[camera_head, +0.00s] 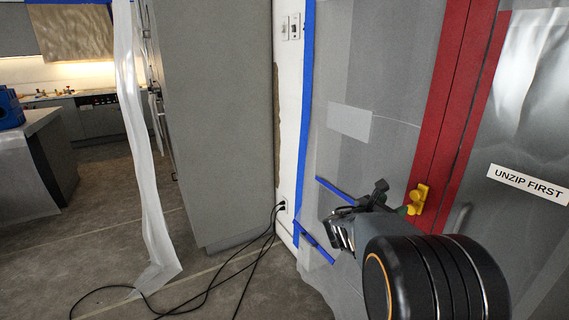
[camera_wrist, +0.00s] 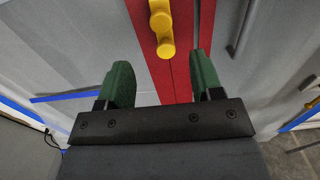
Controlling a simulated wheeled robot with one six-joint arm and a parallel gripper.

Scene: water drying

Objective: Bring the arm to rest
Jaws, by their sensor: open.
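My gripper (camera_wrist: 160,85) is open and empty, with its two green-padded fingers apart in the wrist view. In the head view my gripper (camera_head: 390,200) is at the right, in front of the plastic sheeting. A yellow zipper pull (camera_wrist: 161,28) sits on the red zipper strip (camera_wrist: 172,75), ahead of and between the fingertips in the wrist view. In the head view the yellow pull (camera_head: 418,199) shows just right of the gripper, on the red strip (camera_head: 440,130). I cannot tell whether the fingers touch the sheeting.
Translucent plastic sheeting (camera_head: 375,70) with blue tape hangs at the right, with an "UNZIP FIRST" sign (camera_head: 528,184). A large grey cabinet (camera_head: 210,120) stands at centre. Black cables (camera_head: 215,288) lie on the floor. A hanging plastic strip (camera_head: 140,150) and a kitchen counter (camera_head: 45,120) are at left.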

